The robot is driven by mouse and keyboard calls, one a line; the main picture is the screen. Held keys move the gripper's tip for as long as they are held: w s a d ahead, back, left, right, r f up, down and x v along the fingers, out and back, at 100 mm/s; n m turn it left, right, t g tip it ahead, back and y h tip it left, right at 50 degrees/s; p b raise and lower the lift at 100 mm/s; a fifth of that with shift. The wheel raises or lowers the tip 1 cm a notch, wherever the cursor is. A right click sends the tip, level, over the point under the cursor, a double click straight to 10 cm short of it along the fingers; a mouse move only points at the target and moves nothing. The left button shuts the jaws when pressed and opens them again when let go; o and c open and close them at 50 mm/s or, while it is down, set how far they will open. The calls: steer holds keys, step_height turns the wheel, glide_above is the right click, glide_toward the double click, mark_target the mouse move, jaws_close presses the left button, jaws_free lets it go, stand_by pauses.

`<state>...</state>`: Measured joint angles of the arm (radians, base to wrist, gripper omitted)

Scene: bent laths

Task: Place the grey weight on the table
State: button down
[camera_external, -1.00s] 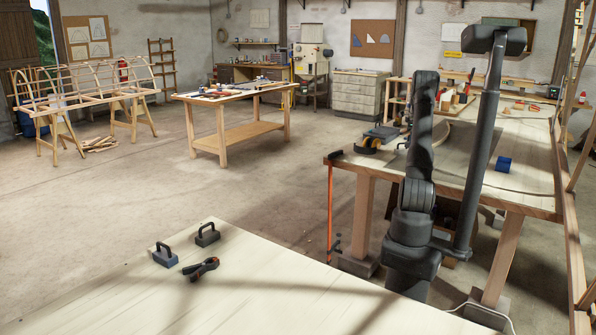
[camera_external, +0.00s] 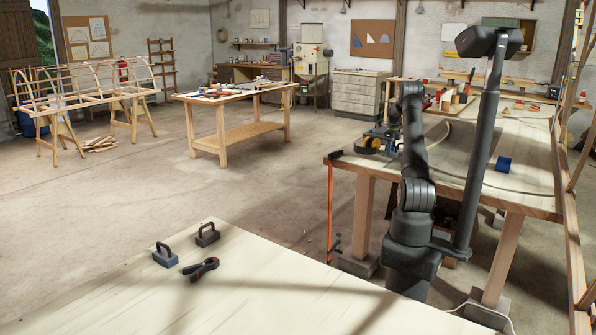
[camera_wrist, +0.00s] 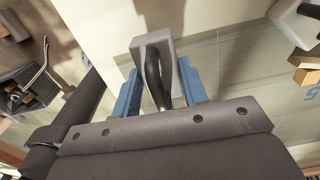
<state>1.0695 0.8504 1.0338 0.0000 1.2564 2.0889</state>
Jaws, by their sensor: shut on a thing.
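In the wrist view, my gripper (camera_wrist: 158,90) with blue fingers is shut on the dark handle of the grey weight (camera_wrist: 146,46). The weight's pale grey block shows beyond the fingers, over a pale surface. I cannot tell whether the weight touches that surface. In the external view, my arm stands in front of the workbench (camera_external: 470,178), and my gripper and the held weight cannot be made out clearly behind it.
A blue block (camera_external: 503,164) sits on the workbench near a curved lath. A blue-grey weight (camera_external: 166,259), a dark weight (camera_external: 207,237) and a black clamp (camera_external: 202,268) lie on the near pale table (camera_external: 270,300). A wooden block (camera_wrist: 306,76) shows right in the wrist view.

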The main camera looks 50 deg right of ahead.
steer(key=shift+f, duration=1.75)
steer(key=shift+f, duration=0.15)
steer(key=c, duration=0.9)
jaws_free()
steer(key=shift+o, duration=0.2)
step_height(320, 180, up, 12)
steer(key=shift+r, duration=0.1)
